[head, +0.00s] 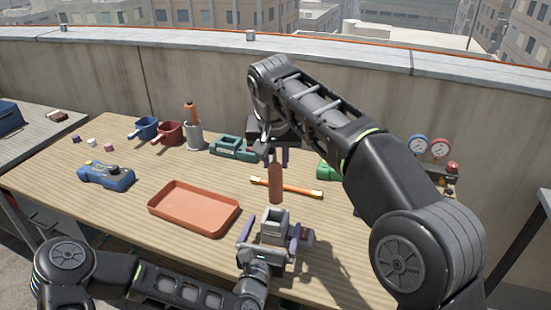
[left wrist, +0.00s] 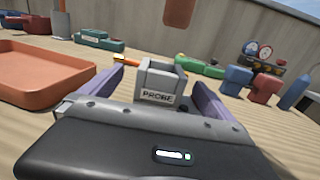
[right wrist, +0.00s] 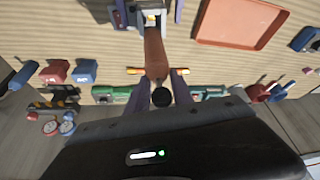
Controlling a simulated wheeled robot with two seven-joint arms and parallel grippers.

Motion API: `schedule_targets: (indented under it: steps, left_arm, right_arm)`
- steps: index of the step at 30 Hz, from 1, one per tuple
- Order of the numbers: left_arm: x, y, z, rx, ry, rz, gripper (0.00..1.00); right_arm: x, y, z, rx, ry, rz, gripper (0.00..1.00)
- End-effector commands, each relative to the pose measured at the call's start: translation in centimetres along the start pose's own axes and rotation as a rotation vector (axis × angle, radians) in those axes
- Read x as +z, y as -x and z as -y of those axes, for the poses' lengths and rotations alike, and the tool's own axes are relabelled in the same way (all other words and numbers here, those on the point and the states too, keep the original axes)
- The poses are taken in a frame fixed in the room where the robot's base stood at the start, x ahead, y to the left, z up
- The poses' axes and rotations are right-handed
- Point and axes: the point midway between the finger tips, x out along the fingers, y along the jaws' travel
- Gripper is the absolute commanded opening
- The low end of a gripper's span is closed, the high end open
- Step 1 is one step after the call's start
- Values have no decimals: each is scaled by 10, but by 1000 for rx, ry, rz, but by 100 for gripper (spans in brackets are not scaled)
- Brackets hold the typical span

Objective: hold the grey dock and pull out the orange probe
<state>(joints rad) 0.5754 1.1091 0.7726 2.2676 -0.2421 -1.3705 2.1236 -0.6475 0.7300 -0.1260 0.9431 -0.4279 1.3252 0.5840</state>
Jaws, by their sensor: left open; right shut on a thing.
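The grey dock (head: 273,231) stands upright on the wooden bench. Its front label reads PROBE in the left wrist view (left wrist: 157,97). My left gripper (head: 270,238) is open, with one finger on each side of the dock. The orange probe (head: 275,184) hangs upright above the dock, with a gap between its lower end and the dock's top. My right gripper (head: 273,152) is shut on the probe's upper end. The probe also shows in the right wrist view (right wrist: 154,52). The dock's inside is mostly hidden.
An empty orange tray (head: 194,208) lies left of the dock. An orange-yellow rod (head: 287,188) lies behind the probe. A blue tool (head: 106,176), cups and a grey holder (head: 194,136) stand at the left. Gauges (head: 430,147) stand at the right, partly behind my right arm.

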Motion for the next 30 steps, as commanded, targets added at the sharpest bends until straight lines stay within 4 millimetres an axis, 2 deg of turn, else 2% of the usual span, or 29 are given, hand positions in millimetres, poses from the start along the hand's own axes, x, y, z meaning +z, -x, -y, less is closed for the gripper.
schedule_targets:
  steps: [5, 6, 18, 22, 30]
  left_arm:
    - [-4, 24, 0, 1, 2, 0, 100]
    - [-8, 26, -1, 4, 5, -1, 100]
    - [-7, 58, 0, 3, 6, -1, 100]
    - [-3, 64, 0, 1, 2, 1, 100]
    - [1, 66, 0, 1, 0, 1, 100]
  right_arm:
    - [5, -12, 0, 0, 0, -1, 0]
    - [9, -21, 0, 0, 0, 0, 0]
    - [28, -68, 0, -1, 0, -1, 0]
    - [31, -75, 0, -1, 0, -1, 0]
    - [30, -73, 0, -1, 0, -1, 0]
